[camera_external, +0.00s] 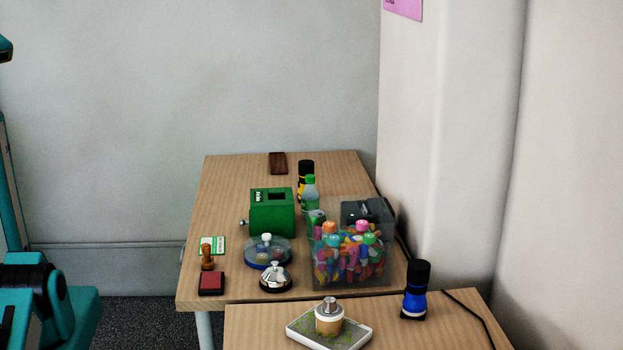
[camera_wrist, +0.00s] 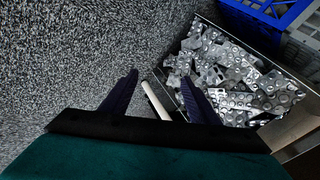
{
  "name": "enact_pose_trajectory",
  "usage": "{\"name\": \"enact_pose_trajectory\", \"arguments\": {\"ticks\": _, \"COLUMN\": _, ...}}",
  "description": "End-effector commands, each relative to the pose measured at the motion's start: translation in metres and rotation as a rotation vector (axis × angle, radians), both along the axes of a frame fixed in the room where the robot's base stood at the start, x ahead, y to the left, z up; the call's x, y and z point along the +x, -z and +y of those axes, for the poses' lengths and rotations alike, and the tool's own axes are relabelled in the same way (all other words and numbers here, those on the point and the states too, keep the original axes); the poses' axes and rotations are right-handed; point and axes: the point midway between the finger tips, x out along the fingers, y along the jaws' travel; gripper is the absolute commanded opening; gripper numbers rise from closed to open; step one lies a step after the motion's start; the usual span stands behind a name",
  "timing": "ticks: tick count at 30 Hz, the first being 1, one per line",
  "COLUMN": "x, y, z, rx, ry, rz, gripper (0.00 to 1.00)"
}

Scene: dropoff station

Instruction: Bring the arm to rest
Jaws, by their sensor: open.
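My gripper (camera_wrist: 158,88) shows in the wrist view with its two dark fingers spread apart. It is open and nothing is between the fingertips. In the external view, teal parts of my arm (camera_external: 20,300) stand at the left edge, left of the tables. My gripper does not show in the external view.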

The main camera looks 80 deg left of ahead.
Motion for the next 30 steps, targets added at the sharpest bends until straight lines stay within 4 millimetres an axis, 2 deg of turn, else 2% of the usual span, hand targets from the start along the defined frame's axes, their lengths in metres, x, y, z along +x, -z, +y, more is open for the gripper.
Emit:
{"name": "enact_pose_trajectory", "arguments": {"ticks": 5, "x": 0.006, "y": 0.031, "z": 0.032, "rx": 0.018, "ry": -0.07, "rz": 0.037, "gripper": 0.55}}
{"name": "enact_pose_trajectory", "arguments": {"ticks": 9, "x": 0.026, "y": 0.047, "z": 0.064, "rx": 0.045, "ry": -0.14, "rz": 0.071, "gripper": 0.55}}
{"name": "enact_pose_trajectory", "arguments": {"ticks": 14, "x": 0.054, "y": 0.053, "z": 0.098, "rx": 0.077, "ry": -0.208, "rz": 0.106, "gripper": 0.55}}
{"name": "enact_pose_trajectory", "arguments": {"ticks": 21, "x": 0.101, "y": 0.054, "z": 0.155, "rx": 0.129, "ry": -0.312, "rz": 0.169, "gripper": 0.55}}
{"name": "enact_pose_trajectory", "arguments": {"ticks": 30, "x": 0.144, "y": 0.052, "z": 0.229, "rx": 0.182, "ry": -0.435, "rz": 0.259, "gripper": 0.55}}
